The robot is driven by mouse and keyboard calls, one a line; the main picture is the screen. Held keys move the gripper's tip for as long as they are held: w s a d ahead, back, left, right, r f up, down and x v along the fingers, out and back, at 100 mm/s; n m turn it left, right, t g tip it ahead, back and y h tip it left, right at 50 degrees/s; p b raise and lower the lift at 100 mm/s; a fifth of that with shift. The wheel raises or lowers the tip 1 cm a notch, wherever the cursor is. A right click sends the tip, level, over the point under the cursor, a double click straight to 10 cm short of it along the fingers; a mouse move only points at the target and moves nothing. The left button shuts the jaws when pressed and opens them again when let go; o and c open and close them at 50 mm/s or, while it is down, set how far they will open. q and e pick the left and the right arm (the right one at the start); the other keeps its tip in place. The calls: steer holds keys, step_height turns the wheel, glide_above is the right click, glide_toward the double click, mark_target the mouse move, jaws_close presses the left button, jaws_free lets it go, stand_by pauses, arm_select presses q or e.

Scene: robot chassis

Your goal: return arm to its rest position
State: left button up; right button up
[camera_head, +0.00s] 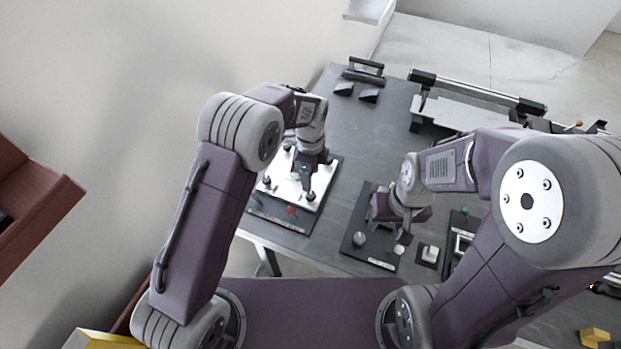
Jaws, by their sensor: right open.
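My left arm comes in from the left, and its left gripper (307,182) hangs over a white plate with black knobs (281,180). I cannot tell whether it touches a knob or whether its jaws are open. My right arm reaches in from the right, bent at the elbow. Its right gripper (402,230) is open over a dark panel with light knobs (371,250). Its fingers are small and partly hidden by its own body, and contact with the panel is unclear.
The grey table (360,130) has a clear middle. A black handle (366,68) and small dark blocks (368,96) stand at its far edge. A rail with black ends (475,92) lies at the back right. A small switch box (429,254) sits near the right gripper.

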stand_by(0.3)
arm_select(q)
steer(key=w+a+r+n+t, duration=0.1)
steer(key=w+a+r+n, duration=0.1)
steer(key=a+r, duration=0.4)
steer(key=s+a+r+n, duration=0.3)
steer(key=s+a+r, duration=0.15)
steer(key=a, duration=0.25)
steer(key=s+a+f+n, duration=0.2)
steer(key=s+n, duration=0.5)
steer(key=n, duration=0.1)
steer(key=s+a+f+n, duration=0.2)
steer(key=s+f+n, duration=0.1)
steer(key=s+n, duration=0.5)
steer(key=shift+s+a+f+n, duration=0.15)
steer(key=shift+s+a+n, duration=0.05)
steer(key=shift+a+n, duration=0.25)
steer(key=shift+d, duration=0.1)
